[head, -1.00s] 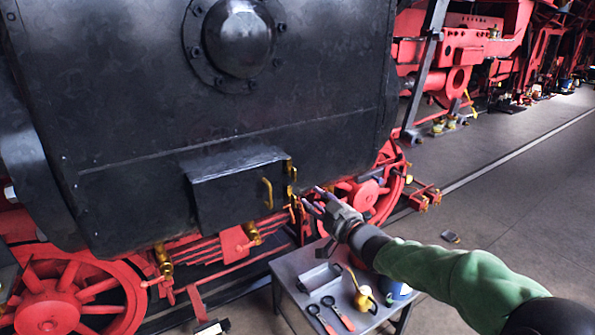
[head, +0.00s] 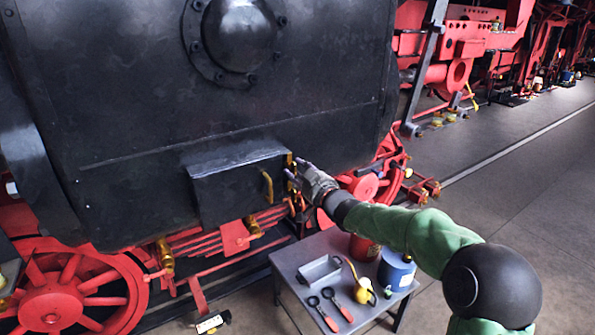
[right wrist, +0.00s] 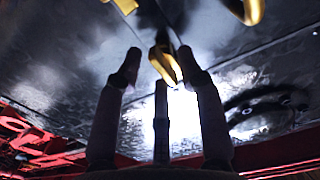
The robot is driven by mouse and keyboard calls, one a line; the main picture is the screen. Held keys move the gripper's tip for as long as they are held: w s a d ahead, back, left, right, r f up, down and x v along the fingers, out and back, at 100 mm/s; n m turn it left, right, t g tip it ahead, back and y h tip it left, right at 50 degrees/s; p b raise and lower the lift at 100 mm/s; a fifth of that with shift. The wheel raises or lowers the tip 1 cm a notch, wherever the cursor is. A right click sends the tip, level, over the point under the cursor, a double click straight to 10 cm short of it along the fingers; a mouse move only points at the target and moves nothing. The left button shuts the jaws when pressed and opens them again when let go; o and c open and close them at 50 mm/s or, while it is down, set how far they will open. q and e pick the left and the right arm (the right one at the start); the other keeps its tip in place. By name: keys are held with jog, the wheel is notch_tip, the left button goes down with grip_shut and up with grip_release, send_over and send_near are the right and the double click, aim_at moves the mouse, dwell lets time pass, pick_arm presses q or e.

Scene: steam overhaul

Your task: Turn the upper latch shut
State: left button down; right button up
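The small black box door (head: 232,190) on the boiler side is closed and has a brass handle (head: 267,187). The upper latch (head: 289,160) is a small brass piece at the door's right edge. The lower brass latch area is mostly hidden by my gripper. My right gripper (head: 294,180) is at that edge, just below and right of the upper latch. In the right wrist view its fingers (right wrist: 160,75) are spread, with a brass latch piece (right wrist: 163,65) between their tips. I cannot tell whether they touch it. My left gripper is not in view.
A grey table (head: 300,262) below holds a metal tray (head: 321,270), red-handled tools (head: 340,308), a yellow item (head: 364,291), a blue can (head: 396,270) and a red can (head: 364,248). Red wheels lie under the boiler.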

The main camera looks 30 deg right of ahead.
jog(key=shift+w, duration=0.2)
grip_shut()
